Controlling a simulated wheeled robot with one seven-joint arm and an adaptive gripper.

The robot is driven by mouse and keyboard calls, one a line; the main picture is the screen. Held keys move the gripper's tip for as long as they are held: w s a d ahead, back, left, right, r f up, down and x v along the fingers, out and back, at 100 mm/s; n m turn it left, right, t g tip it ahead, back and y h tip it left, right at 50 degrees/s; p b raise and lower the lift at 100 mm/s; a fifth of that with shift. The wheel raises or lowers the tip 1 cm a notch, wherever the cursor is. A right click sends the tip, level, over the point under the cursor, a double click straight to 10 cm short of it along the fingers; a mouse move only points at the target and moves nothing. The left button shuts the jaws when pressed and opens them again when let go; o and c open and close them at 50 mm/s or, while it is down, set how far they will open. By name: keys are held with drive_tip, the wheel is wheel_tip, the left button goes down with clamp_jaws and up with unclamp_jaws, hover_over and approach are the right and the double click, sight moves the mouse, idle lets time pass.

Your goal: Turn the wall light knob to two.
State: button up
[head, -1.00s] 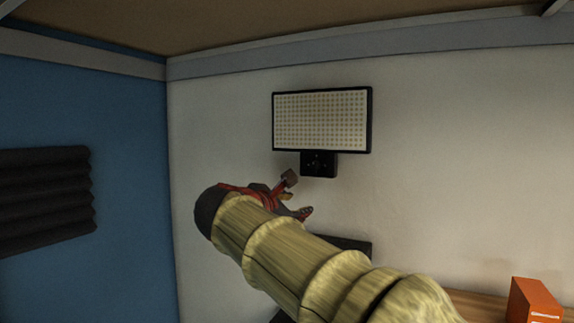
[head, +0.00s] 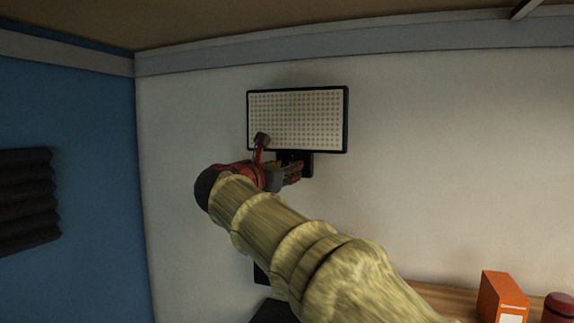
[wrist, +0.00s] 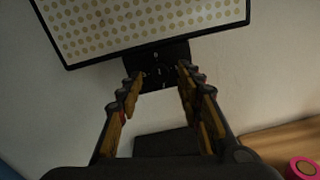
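The wall light (head: 298,119) is a pale dotted panel in a black frame, fixed to the pale wall. A small black control box (head: 307,166) hangs under its lower edge. The box also shows in the wrist view (wrist: 163,76), between and beyond my fingers; the knob on it is too dark and small to make out. My gripper (head: 277,160) is in front of the box's left side in the head view and hides part of it. In the wrist view my gripper (wrist: 158,88) is open, its two fingers apart with nothing between them. I cannot tell whether a finger touches the box.
A wooden shelf (head: 453,300) runs along the lower right, holding an orange box (head: 502,298) and a dark red jar (head: 558,307). Dark ribbed panels (head: 27,202) are on the blue wall at left. A pink round thing (wrist: 303,167) shows at lower right.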

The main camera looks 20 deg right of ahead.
drive_tip(key=shift+w+d, duration=0.35)
drive_tip(key=shift+d, duration=0.1)
clamp_jaws()
idle(0.3)
